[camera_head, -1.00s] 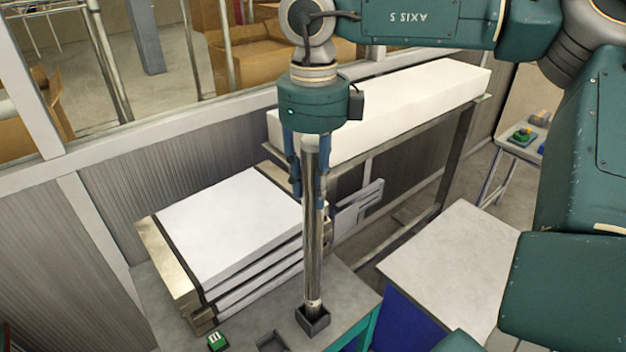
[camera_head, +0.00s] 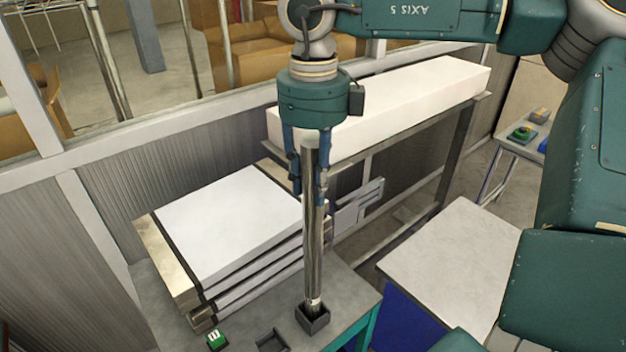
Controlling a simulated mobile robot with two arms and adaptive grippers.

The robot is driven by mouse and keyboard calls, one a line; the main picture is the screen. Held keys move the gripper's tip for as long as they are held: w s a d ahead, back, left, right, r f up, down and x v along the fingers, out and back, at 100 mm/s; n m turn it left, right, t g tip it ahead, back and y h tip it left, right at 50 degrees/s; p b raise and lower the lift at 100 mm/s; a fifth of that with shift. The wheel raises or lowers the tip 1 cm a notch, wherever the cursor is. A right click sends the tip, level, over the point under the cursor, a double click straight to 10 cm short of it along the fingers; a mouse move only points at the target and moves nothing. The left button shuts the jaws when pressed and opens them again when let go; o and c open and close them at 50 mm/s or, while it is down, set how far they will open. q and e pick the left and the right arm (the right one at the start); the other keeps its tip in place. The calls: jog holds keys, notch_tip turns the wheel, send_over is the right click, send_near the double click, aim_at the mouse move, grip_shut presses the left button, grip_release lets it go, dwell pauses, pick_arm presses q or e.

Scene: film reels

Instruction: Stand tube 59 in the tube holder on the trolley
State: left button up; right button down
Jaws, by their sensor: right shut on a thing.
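The tube (camera_head: 313,245), a long shiny metal cylinder with a pale top cap, stands about upright. Its lower end is at the small dark square tube holder (camera_head: 312,318) and appears to be inside its rim; how deep it sits cannot be told. The holder is on the grey trolley top (camera_head: 346,300) near its right side. My right gripper (camera_head: 308,190) comes down from above, its blue fingers shut around the upper part of the tube. No number is readable on the tube. My left gripper is not in view.
A second, flat dark tray or holder (camera_head: 271,341) lies left of the tube holder, with a green labelled block (camera_head: 217,340) beyond it. Stacked white-topped slabs (camera_head: 235,225) fill the trolley's left. A long white block (camera_head: 400,105) lies on a rack behind. A pale table (camera_head: 455,265) stands at right.

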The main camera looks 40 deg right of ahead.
aim_at(313, 135)
dwell(0.6)
jog(key=shift+f+b, duration=0.6)
jog(key=shift+b, duration=0.25)
jog(key=c, duration=1.6)
grip_release()
jog(key=shift+s, duration=0.1)
jog(key=shift+r+p, duration=1.05)
jog(key=shift+r, duration=4.5)
